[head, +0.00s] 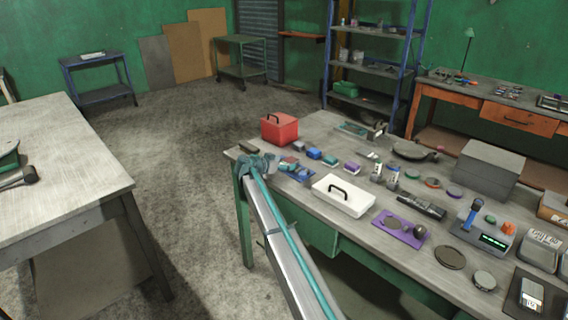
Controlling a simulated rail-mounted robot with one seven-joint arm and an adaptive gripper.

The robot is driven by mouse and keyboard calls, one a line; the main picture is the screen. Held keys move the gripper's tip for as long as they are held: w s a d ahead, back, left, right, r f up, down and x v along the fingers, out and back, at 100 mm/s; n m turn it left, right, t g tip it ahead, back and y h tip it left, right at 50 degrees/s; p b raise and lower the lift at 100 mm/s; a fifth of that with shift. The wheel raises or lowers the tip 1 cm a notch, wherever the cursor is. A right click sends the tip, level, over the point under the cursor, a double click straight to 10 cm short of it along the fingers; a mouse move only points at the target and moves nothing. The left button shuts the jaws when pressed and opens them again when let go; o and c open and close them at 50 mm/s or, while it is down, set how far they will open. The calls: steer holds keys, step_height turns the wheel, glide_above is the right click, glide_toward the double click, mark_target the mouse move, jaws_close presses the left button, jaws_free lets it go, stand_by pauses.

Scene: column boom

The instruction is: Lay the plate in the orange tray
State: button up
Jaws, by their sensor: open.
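My gripper (256,165) is at the end of my long grey and teal arm, over the left end of the workbench (330,228). It is open, and I see nothing held in it. I cannot tell which thing is the plate. A flat, dark brown disc (450,257) lies near the bench's front edge, far to the right of my gripper. A flat purple piece (392,222) with round items on it lies left of the disc. No clearly orange tray shows; an orange-brown box (553,209) is cut off at the right edge, its inside mostly hidden.
A red box (279,129) stands just behind my gripper. Small blue blocks lie next to it, and a white handled box (343,196) stands to the right. A control box with a blue lever (484,237) and a large grey box (488,168) crowd the right side.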

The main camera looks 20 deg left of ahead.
steer(key=shift+r+p, duration=0.2)
steer(key=shift+p, duration=0.2)
steer(key=shift+o, duration=0.3)
steer(key=b+v, duration=0.3)
steer(key=v, duration=0.7)
steer(key=shift+s+a, duration=0.15)
steer(key=shift+s, duration=0.2)
